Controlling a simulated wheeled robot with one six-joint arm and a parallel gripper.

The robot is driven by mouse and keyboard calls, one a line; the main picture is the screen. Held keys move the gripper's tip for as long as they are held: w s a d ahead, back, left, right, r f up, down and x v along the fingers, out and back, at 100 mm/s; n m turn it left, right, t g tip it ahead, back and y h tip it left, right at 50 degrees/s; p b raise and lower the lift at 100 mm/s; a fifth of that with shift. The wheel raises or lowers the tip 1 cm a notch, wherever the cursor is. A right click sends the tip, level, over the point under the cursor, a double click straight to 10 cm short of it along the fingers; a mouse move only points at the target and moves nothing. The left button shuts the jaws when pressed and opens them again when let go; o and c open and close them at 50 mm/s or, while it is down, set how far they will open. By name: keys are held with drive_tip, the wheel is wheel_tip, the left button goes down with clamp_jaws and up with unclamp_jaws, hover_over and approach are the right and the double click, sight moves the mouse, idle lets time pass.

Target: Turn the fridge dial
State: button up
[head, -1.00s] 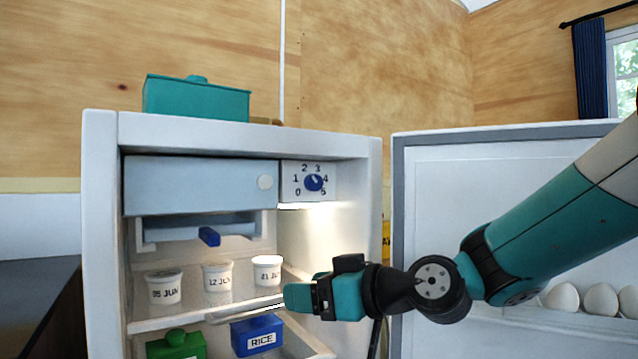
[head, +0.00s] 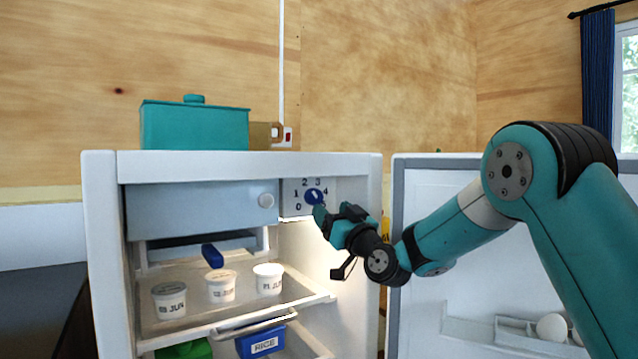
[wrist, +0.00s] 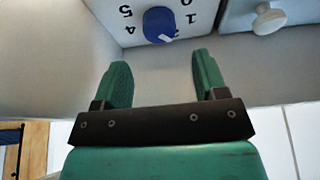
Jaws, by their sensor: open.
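The fridge dial (head: 313,196) is a round blue knob on a white panel numbered 0 to 5, at the upper right inside the open fridge. In the wrist view the dial (wrist: 158,24) appears upside down, with a white mark aimed at the lower right, near the partly hidden 2. My gripper (head: 320,213) is just below and in front of the dial in the head view. In the wrist view my gripper (wrist: 160,62) has its two green fingers apart and nothing between them. The dial lies beyond the fingertips, and I see no contact.
A pale blue compartment door (head: 195,210) with a white knob (head: 266,200) is left of the dial. Several white tubs (head: 221,286) stand on the shelf below. The open fridge door (head: 425,290) is at right.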

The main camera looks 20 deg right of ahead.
sight(317, 197)
drive_tip(key=p+x, duration=0.2)
drive_tip(key=x, duration=0.4)
drive_tip(key=shift+w, duration=0.2)
drive_tip(key=shift+c, duration=0.5)
drive_tip(key=shift+r, duration=0.1)
drive_tip(key=c, duration=0.8)
